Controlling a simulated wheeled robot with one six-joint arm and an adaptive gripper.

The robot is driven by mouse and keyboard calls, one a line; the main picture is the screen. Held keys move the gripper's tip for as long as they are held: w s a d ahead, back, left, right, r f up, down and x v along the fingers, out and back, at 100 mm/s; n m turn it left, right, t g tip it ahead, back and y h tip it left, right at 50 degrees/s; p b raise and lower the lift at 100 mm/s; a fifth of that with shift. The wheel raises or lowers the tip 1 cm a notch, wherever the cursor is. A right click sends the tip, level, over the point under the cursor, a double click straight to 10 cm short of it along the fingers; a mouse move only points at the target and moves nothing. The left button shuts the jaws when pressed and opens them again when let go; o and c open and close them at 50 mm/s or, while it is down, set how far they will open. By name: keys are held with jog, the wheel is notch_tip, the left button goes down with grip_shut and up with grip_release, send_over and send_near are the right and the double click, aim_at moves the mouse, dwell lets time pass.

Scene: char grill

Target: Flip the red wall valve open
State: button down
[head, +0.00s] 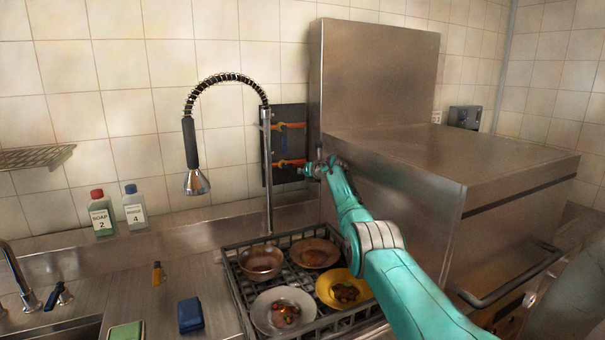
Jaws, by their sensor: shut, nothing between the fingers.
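A dark panel (270,152) is fixed to the tiled wall behind the tap's upright pipe. It carries an upper orange-red valve (290,125) and a lower orange-red valve (290,162), both with parts pointing sideways. My gripper (309,170) is at the end of my teal arm, just right of the lower valve. It is shut and empty. Its tips are close to the right end of the lower valve; I cannot tell whether they touch it. The tap pipe partly hides the panel, and the exact handle shapes are too small to make out.
A steel hood machine (375,75) stands close on the right. A coiled spray tap (190,150) hangs at the left. Below is a dish rack (245,300) with bowls and plates. Soap bottles (101,214), a blue block (190,315) and a green sponge (126,331) are at the left.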

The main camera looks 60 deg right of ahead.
jog(key=shift+r, duration=0.3)
notch_tip(320, 180, down, 4)
jog(key=shift+f, duration=0.25)
jog(key=shift+s, duration=0.1)
jog(key=v, duration=0.9)
jog(key=shift+s+a, duration=0.15)
jog(key=shift+a, duration=0.4)
jog(key=shift+r, duration=0.1)
dwell(0.3)
